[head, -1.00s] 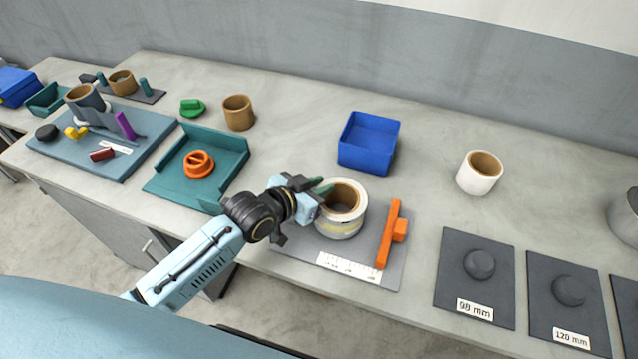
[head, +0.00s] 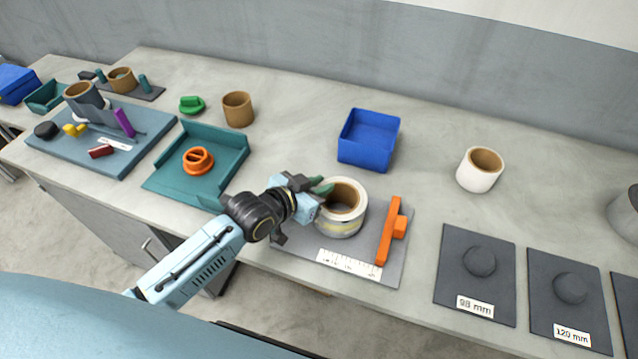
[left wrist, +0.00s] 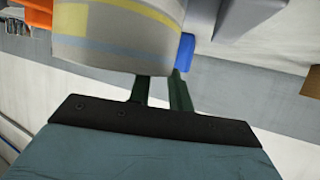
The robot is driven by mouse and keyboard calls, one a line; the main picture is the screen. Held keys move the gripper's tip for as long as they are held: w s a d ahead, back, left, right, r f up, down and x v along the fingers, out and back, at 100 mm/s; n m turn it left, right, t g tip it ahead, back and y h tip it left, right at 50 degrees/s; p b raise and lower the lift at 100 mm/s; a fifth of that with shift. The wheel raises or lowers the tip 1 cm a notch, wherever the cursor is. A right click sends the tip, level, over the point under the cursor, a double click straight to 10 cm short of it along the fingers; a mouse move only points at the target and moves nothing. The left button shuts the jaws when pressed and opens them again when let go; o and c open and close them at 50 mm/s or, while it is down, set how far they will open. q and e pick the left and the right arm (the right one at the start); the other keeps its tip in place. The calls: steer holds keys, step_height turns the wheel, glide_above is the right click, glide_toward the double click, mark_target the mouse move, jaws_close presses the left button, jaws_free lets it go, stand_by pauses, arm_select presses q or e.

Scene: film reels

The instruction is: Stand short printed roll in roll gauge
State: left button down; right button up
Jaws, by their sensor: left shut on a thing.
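The short printed roll (head: 340,226) is a white ring with a brown core and faint yellow and grey print. It is upright over the roll gauge (head: 297,244), a grey plate with a white ruler strip (head: 348,264) and an orange stop (head: 388,238). The stop is to the right of the roll, with a gap between. My left gripper (head: 322,187) is shut on the left side of the roll's wall. The printed side also fills the top of the left wrist view (left wrist: 110,35), above the dark green fingers (left wrist: 160,92). Whether the roll's bottom touches the plate is hidden. My right gripper is not in view.
A blue bin (head: 369,139) stands behind the gauge, and a white roll (head: 480,170) to its right. Dark plates marked 98 mm (head: 460,262) and 120 mm (head: 545,290) lie at right. A teal tray (head: 165,185) with an orange piece (head: 198,161) is at left.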

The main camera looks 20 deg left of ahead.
arm_select(q)
steer(key=c, duration=1.6)
jaws_free()
steer(key=shift+r, duration=0.1)
steer(key=shift+o, duration=0.2)
steer(key=p+v, duration=0.9)
steer(key=v, duration=0.2)
